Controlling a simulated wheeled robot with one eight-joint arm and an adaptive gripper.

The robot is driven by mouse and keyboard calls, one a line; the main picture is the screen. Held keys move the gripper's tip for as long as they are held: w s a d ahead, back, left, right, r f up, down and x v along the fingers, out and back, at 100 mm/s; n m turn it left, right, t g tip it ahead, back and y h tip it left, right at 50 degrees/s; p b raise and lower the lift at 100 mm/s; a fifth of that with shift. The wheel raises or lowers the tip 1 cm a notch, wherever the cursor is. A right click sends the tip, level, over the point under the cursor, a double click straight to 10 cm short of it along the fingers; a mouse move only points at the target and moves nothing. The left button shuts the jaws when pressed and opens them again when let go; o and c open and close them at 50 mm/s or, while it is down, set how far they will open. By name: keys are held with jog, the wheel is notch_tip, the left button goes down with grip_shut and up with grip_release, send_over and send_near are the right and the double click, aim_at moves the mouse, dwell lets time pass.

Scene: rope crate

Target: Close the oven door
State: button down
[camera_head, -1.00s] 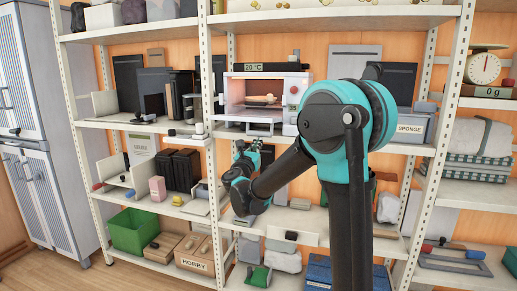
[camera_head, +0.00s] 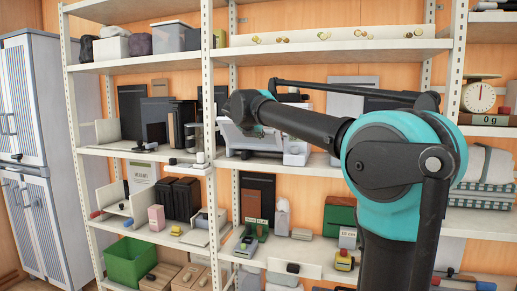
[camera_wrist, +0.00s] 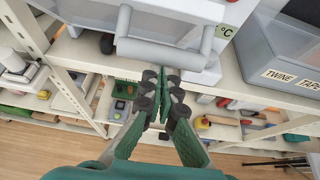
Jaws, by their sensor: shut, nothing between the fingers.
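The white oven (camera_head: 298,149) stands on the middle shelf in the head view, largely hidden behind my arm. Its door (camera_head: 240,137) shows as a pale tilted panel on the left, below my wrist; how far it stands open is hard to tell. In the wrist view the door's thick grey bar handle (camera_wrist: 165,52) crosses the top. My gripper (camera_wrist: 162,78) is shut and empty, its green fingers together just below the handle in the picture; whether it touches is unclear. In the head view, my gripper is mostly hidden by my wrist.
A grey bin labelled TWINE and TAPE (camera_wrist: 285,60) stands right of the oven. The shelf edge (camera_wrist: 85,65) runs below it. Shelf posts (camera_head: 208,90) stand left of the oven. Lower shelves hold small items and a green box (camera_head: 130,261).

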jog(key=w+r+g, duration=0.1)
jog(key=w+d+r+g, duration=0.1)
jog(key=r, duration=0.1)
jog(key=w+r+g+y, duration=0.1)
jog(key=r, duration=0.1)
jog(key=shift+w+d+r, duration=0.1)
jog(key=shift+w+d, duration=0.05)
jog(key=shift+w, duration=0.1)
jog(key=w+r, duration=0.1)
jog(key=w+d+r, duration=0.1)
jog(key=w+r, duration=0.1)
jog(key=shift+w+d, duration=0.15)
jog(key=shift+w, duration=0.15)
jog(key=shift+w+d+r, duration=0.3)
jog(key=shift+w+r, duration=0.3)
jog(key=shift+w, duration=0.25)
